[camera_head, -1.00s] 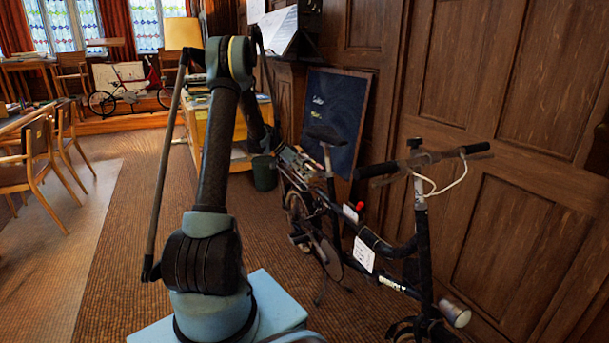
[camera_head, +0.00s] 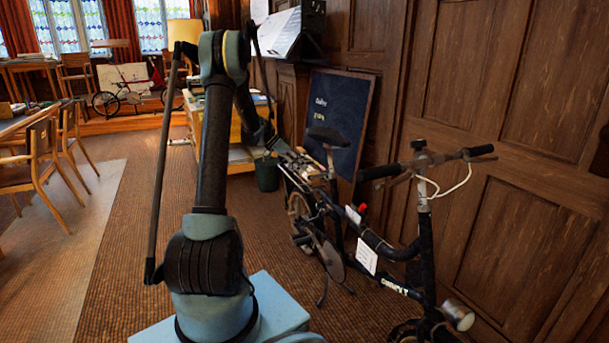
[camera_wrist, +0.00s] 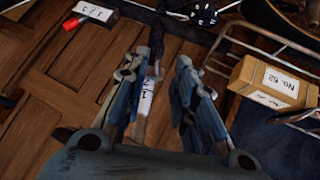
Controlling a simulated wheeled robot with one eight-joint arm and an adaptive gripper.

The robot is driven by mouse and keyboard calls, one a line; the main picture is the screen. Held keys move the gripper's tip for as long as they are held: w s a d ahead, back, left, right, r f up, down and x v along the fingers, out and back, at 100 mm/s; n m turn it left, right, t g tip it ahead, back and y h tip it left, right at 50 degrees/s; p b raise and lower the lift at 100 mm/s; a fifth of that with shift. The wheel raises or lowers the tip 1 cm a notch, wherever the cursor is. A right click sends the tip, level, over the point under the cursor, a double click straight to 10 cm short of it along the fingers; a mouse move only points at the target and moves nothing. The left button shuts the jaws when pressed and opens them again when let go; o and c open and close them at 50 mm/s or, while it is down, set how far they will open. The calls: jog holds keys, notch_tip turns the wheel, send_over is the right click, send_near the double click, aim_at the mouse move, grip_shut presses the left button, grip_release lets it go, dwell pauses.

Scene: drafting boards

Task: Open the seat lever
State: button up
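The dark folding bicycle (camera_head: 365,240) stands at the right in the head view, its seat (camera_head: 328,136) on an upright post. My gripper (camera_head: 308,168) is beside the seat post, at the rear of the bicycle. In the wrist view my gripper (camera_wrist: 160,62) is open, with its two fingers apart. A thin dark part (camera_wrist: 157,42) and a white tag (camera_wrist: 145,98) with small writing show in the gap between the fingers. I cannot tell for sure whether that part is the seat lever, or whether the fingers touch it.
A box marked No. 62 (camera_wrist: 275,82) sits by the metal rack at the right of the wrist view. A red-tipped part (camera_wrist: 72,23) with a white tag (camera_wrist: 96,11) is at upper left. Wood panelling (camera_head: 500,220) stands close behind the bicycle.

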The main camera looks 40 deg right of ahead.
jog(key=v, duration=0.6)
jog(key=shift+w+a+r, duration=0.1)
jog(key=shift+w+a, duration=0.05)
dwell(0.3)
jog(key=s+a+r+n+t+y, duration=0.1)
jog(key=s+a+r+n+t, duration=0.15)
jog(key=a, duration=0.75)
jog(key=s+a+r+n+t, duration=0.15)
jog(key=a+r+n, duration=0.25)
jog(key=a, duration=0.6)
jog(key=s+a+r+n+t+y, duration=0.1)
jog(key=s+a+r+n, duration=0.25)
jog(key=a, duration=0.75)
jog(key=s+a+f+n+t+y, duration=0.1)
jog(key=s+a+f+n+y, duration=0.1)
jog(key=s+a+f+n, duration=0.4)
jog(key=s+a+f+n+t+y, duration=0.2)
jog(key=s+a+f+n, duration=0.4)
jog(key=s+a, duration=0.8)
jog(key=a, duration=0.4)
jog(key=shift+a+f+t+y, duration=0.2)
jog(key=shift+a+t+y, duration=0.1)
jog(key=shift+a, duration=0.1)
jog(key=shift+s, duration=0.1)
